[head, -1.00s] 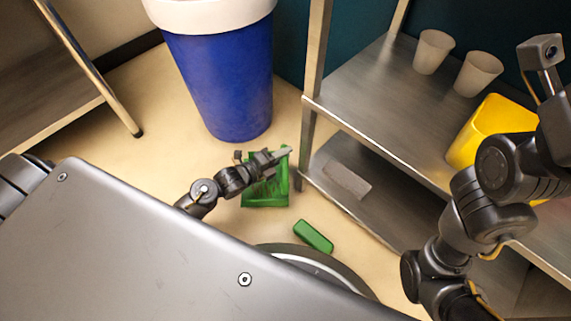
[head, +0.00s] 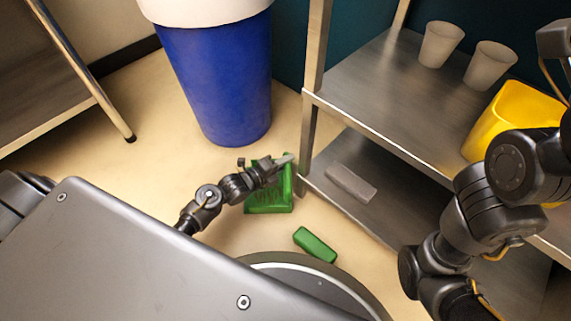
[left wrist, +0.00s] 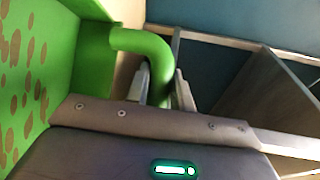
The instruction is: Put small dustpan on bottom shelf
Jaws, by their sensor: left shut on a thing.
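The small green dustpan (head: 285,202) hangs at my left gripper (head: 279,164), over the floor left of the shelf unit. I cannot tell its exact height. In the left wrist view, the curved green handle (left wrist: 148,44) passes between the fingers of my left gripper (left wrist: 162,92), which is shut on it. Brown spots show on the pan's face at the left of that view. The bottom shelf (head: 385,212) is metal, to the right of the dustpan. My right arm shows at the right, but its fingers are out of view.
A grey block (head: 351,184) lies on the bottom shelf. A green block (head: 315,245) lies on the floor by my base. A blue bin (head: 217,80) stands behind. Two cups (head: 441,45) and a yellow container (head: 510,112) are on the upper shelf. A post (head: 309,140) stands beside the dustpan.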

